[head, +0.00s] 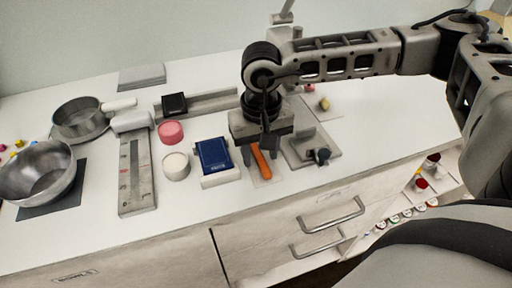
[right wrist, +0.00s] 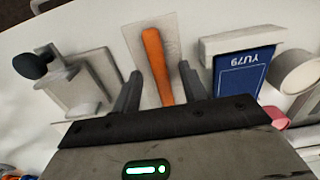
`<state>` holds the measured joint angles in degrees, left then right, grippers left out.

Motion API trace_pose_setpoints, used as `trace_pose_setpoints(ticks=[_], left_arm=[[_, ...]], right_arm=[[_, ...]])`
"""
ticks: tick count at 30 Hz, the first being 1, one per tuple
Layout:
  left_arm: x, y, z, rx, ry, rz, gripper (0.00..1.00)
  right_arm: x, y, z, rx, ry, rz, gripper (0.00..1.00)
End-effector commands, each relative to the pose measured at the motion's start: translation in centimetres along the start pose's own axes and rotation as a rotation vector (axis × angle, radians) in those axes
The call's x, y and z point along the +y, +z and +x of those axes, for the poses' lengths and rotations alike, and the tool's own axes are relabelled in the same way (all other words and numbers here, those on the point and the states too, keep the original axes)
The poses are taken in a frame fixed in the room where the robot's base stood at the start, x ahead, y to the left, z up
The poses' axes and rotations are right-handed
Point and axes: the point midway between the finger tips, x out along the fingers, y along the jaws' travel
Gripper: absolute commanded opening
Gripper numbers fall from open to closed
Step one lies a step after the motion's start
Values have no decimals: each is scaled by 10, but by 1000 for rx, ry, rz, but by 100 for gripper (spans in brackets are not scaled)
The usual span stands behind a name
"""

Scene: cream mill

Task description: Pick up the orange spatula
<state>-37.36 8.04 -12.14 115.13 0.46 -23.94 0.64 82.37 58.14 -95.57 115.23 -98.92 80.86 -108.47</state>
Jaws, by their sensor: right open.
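The orange spatula (head: 262,163) lies on a pale flat mat (head: 267,182) on the white counter, just right of the blue block in the head view. In the right wrist view the spatula (right wrist: 157,66) runs between the two fingers. My right gripper (head: 262,150) hangs above the spatula, pointing down. In the right wrist view the right gripper (right wrist: 160,88) is open, with one finger on each side of the spatula and gaps to both. The near end of the spatula is hidden by the gripper body. My left gripper is not in view.
A blue block marked YU79 (head: 213,155) stands close on the left, and a grey device with a dark knob (head: 318,155) close on the right. White and pink round containers (head: 175,166), a long scale-like board (head: 137,170) and metal bowl (head: 38,172) are farther left.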

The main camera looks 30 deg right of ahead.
Motion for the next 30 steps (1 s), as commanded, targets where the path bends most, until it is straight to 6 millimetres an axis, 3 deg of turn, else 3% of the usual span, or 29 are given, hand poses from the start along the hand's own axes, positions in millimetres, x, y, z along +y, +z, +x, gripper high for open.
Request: trace_pose_setpoints(ticks=[4, 9, 22, 28, 30], left_arm=[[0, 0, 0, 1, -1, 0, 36], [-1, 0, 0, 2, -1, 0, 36], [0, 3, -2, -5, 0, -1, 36], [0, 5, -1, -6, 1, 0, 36], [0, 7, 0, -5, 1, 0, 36]], right_arm=[[0, 0, 0, 0, 0, 0, 43], [0, 0, 0, 0, 0, 0, 0], [0, 0, -5, 0, 0, 1, 0], [-1, 0, -29, 3, -2, -1, 0], [-4, 8, -40, 2, -3, -4, 0]])
